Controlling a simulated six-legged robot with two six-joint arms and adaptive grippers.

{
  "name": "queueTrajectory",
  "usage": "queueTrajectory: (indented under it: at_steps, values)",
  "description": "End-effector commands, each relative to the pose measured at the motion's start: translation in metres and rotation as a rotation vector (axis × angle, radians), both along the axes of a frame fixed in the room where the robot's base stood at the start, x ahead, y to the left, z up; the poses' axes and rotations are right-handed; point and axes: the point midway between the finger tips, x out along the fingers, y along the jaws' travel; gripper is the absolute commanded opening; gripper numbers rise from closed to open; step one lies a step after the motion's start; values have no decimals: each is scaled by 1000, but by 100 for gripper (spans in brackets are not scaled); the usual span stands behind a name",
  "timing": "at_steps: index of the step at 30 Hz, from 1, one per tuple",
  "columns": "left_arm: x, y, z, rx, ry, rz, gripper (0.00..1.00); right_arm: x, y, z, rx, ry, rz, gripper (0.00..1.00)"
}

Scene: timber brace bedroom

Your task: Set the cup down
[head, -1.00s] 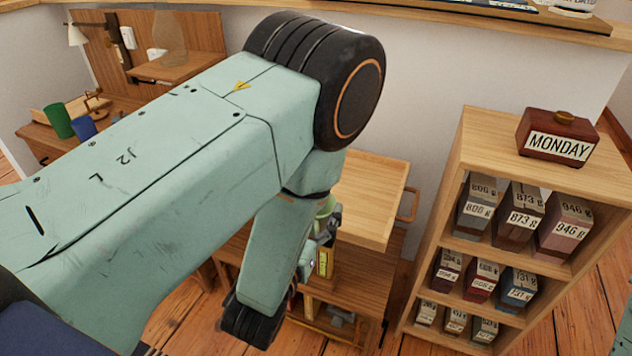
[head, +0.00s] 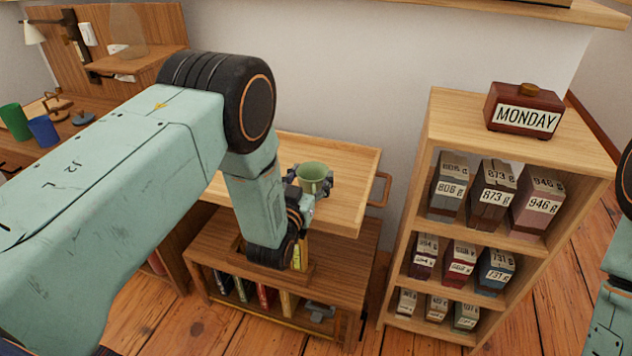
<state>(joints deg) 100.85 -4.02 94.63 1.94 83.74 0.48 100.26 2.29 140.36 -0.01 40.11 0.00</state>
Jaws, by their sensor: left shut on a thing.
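The cup shows against the light wooden tray top (head: 350,165) of a small wooden cart. I cannot tell whether its base touches that top, as the gripper hides it. Part of my right arm shows at the right edge, but its gripper is out of view.
A shelf unit (head: 445,130) with several labelled boxes stands to the right, with a MONDAY block (head: 524,110) on top. Below the tray is a lower wooden cabinet (head: 340,262) with books. A desk at far left holds a green cup (head: 14,121) and a blue cup (head: 43,131).

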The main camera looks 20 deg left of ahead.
Motion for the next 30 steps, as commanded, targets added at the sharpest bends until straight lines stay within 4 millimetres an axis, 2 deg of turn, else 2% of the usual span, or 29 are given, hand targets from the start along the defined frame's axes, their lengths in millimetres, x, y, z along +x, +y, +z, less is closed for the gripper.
queueTrajectory:
  at_steps: [9,23,24,30]
  values:
    - [31,-4,-23,0,-3,0,28,0,0,-19,0,0,0,40]
    - [33,-4,-27,0,-1,0,28,0,0,-22,0,0,0,40]
    - [33,-4,-27,0,0,0,70,0,0,-21,0,0,0,40]
    - [33,-4,-26,0,0,0,87,0,0,-21,0,0,0,40]
